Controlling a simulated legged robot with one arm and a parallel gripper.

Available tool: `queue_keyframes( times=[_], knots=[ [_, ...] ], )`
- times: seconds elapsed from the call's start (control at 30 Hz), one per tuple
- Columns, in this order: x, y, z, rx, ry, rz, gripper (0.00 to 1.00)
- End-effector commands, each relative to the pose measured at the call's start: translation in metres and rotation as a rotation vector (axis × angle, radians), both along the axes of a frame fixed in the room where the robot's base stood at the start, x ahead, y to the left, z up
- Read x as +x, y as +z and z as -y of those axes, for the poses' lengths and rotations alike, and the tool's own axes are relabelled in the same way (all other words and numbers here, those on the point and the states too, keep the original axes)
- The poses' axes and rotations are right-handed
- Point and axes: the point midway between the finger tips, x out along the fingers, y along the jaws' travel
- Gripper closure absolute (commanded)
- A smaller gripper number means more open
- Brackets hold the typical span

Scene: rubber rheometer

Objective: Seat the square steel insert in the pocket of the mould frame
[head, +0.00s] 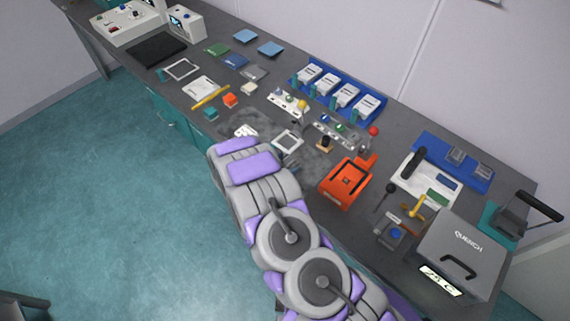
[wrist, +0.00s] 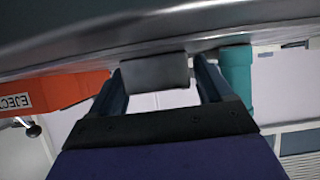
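In the wrist view, my gripper (wrist: 158,82) has its two dark fingers on either side of a grey block, which I take to be the square steel insert (wrist: 154,70). The block fills the gap at the fingertips. In the head view a light square frame, probably the mould frame (head: 277,141), lies on the bench just beyond my arm, with a grey middle. My gripper's end is mostly hidden by my arm there, close to that frame. The wrist view appears upside down, with a dark grey surface close to the fingertips. Whether the block touches it or the frame, I cannot tell.
The orange press (head: 345,185) stands right of the frame; its EJECT label (wrist: 21,100) shows in the wrist view. A teal post (wrist: 236,75) is close beside the fingers. A similar square frame (head: 168,70) lies farther left. Blue trays (head: 325,101) line the back.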

Motion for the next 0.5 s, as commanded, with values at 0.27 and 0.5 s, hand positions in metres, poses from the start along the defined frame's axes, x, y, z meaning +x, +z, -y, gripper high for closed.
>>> queue_keyframes(
  times=[0.27,0.5],
  knots=[
    [0.000,0.000,0.001,0.003,0.003,-0.001,0.08],
    [-0.009,0.007,-0.011,0.000,0.005,-0.001,0.08]
  ],
)
